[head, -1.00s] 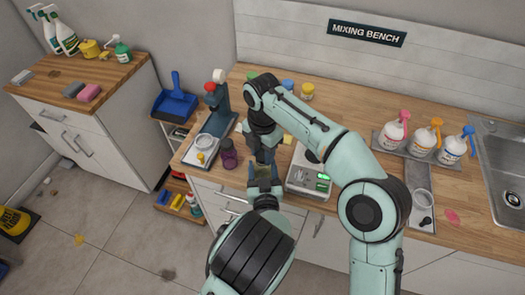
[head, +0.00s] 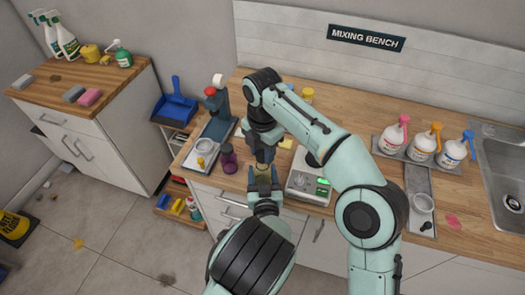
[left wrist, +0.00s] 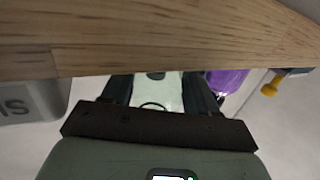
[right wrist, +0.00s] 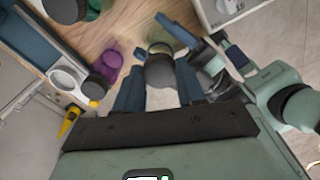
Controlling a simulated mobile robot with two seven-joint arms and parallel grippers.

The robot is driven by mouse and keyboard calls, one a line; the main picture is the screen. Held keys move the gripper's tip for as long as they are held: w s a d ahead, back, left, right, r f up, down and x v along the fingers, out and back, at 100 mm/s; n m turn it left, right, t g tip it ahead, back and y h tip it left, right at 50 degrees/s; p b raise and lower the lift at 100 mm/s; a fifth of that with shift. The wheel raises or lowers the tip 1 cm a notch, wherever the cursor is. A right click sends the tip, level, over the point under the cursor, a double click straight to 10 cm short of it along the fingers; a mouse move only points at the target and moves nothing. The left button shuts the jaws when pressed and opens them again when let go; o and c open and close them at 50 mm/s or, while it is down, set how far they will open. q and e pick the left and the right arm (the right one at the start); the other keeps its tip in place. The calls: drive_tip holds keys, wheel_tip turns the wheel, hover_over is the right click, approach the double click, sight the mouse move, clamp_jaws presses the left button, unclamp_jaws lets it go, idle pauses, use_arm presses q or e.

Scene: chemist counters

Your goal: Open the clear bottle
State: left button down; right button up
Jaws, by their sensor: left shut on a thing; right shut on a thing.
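The clear bottle is mostly hidden between my grippers at the front edge of the mixing bench. Its pale body shows in the left wrist view (left wrist: 157,95) between the dark fingers. My left gripper (head: 264,186) is shut on the body from the front. My right gripper (head: 263,158) comes down from above. In the right wrist view its blue fingers close on a round dark cap (right wrist: 160,68), over the bottle. I cannot tell whether the cap is still seated on the neck.
A scale (head: 308,183) with a green display is close on the right. Pump bottles (head: 423,142) stand on a tray near the sink (head: 503,165).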

sight(262, 155)
drive_tip(key=shift+r, duration=1.8)
use_arm(q)
drive_tip(key=shift+c, duration=1.1)
unclamp_jaws()
use_arm(e)
drive_tip(key=f+b, duration=0.2)
drive_tip(key=shift+s+f, duration=0.35)
drive_tip(key=shift+f, duration=0.05)
use_arm(q)
drive_tip(key=s, duration=1.2)
drive_tip(key=shift+d+r, duration=0.3)
drive_tip(key=shift+d, duration=0.15)
use_arm(e)
drive_tip(key=shift+f, duration=0.1)
